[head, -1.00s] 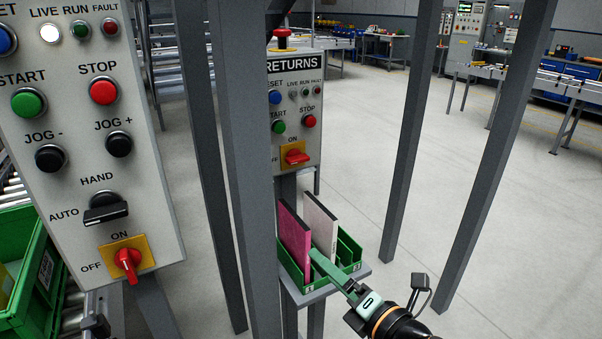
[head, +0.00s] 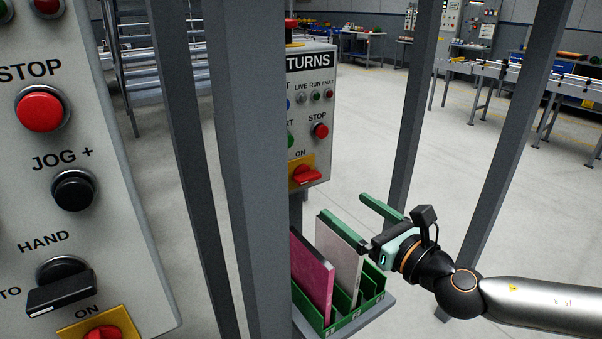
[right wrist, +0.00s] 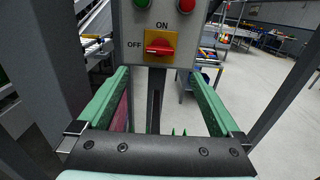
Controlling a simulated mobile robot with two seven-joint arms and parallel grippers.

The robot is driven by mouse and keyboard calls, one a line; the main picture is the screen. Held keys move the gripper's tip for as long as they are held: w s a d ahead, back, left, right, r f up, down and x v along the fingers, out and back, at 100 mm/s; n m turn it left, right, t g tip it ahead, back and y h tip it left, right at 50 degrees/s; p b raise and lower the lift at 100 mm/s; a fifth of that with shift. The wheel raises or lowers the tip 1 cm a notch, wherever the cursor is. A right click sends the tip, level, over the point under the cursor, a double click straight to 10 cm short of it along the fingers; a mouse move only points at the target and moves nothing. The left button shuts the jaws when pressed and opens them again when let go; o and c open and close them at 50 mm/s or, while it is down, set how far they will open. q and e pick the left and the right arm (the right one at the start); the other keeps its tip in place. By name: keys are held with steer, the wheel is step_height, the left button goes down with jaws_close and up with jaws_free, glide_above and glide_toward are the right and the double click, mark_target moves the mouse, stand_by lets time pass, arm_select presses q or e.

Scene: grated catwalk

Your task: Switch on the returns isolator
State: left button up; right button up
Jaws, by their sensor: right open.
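The returns isolator (head: 305,175) is a red rotary handle on a yellow plate, low on the grey RETURNS panel (head: 318,115). In the right wrist view the red handle (right wrist: 158,46) lies horizontal, in line with the OFF label at its left; ON is printed above. My right gripper (head: 345,207) is open and empty, its green fingers spread apart. It is in front of and below the isolator, not touching it. In the right wrist view the isolator stands above the gap between the two fingertips (right wrist: 160,75). My left gripper is out of view.
A grey post (head: 252,180) hides the RETURNS panel's left edge. Below the panel a green tray (head: 345,320) holds pink and pale upright boards, close to my right gripper. A larger panel (head: 120,250) with its own isolator (head: 103,333) fills the left. More posts stand at right.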

mark_target(311, 179)
steer(key=x, duration=1)
steer(key=shift+w+a, duration=0.15)
steer(key=shift+w, duration=0.1)
steer(key=shift+w+a, duration=0.4)
steer(key=shift+w, duration=0.15)
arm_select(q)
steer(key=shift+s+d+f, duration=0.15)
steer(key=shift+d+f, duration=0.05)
arm_select(e)
steer(key=shift+w+a, duration=0.1)
steer(key=shift+w, duration=0.1)
steer(key=shift+c, duration=0.2)
steer(key=c, duration=1.3)
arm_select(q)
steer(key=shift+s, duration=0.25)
